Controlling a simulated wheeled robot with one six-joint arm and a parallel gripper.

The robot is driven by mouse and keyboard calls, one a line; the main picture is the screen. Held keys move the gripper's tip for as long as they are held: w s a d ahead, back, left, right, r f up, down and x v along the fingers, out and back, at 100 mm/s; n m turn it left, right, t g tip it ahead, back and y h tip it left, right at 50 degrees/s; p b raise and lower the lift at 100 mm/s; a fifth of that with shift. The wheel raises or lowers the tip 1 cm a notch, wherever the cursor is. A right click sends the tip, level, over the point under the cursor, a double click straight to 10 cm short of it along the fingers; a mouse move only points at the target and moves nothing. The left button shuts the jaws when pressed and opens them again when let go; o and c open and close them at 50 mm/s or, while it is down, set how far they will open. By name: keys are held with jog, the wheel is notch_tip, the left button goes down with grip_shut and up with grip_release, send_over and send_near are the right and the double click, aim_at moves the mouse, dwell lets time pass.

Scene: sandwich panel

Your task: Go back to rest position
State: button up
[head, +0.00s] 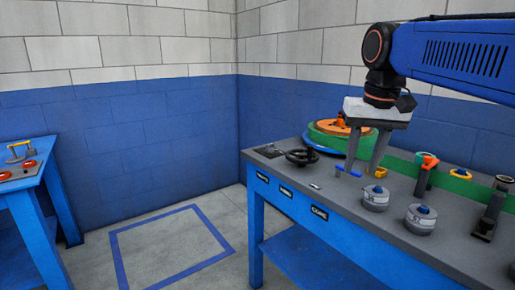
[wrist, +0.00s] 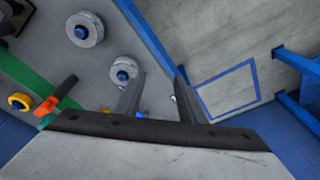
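My gripper (head: 362,173) hangs over the blue workbench (head: 385,235), fingers pointing down. The two grey fingers are apart with nothing seen held between them. The wrist view also shows my gripper (wrist: 159,73) open above the bench's front edge. A small blue-handled part (head: 347,171) is close to the fingertips in the head view; I cannot tell whether they touch it. Two grey round knobs with blue centres, one nearer (head: 420,219) and one farther (head: 375,198), stand just right of the fingers.
An orange-handled lever (head: 427,163) and a black lever (head: 489,212) stand to the right. Another blue table (head: 40,178) is at far left. The blue-outlined floor square (head: 175,246) is empty.

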jog(key=s+d+f+t, duration=0.1)
jog(key=s+d+f, duration=0.1)
jog(key=s+f, duration=0.6)
jog(key=s+d+f+n+t, duration=0.1)
jog(key=s+d+f, duration=0.1)
jog(key=s+f, duration=0.7)
notch_tip(320, 180, down, 7)
jog(key=shift+s+d+f+t, duration=0.1)
jog(key=shift+s+d+t, duration=0.2)
jog(key=shift+t, duration=0.1)
jog(key=shift+c, duration=0.6)
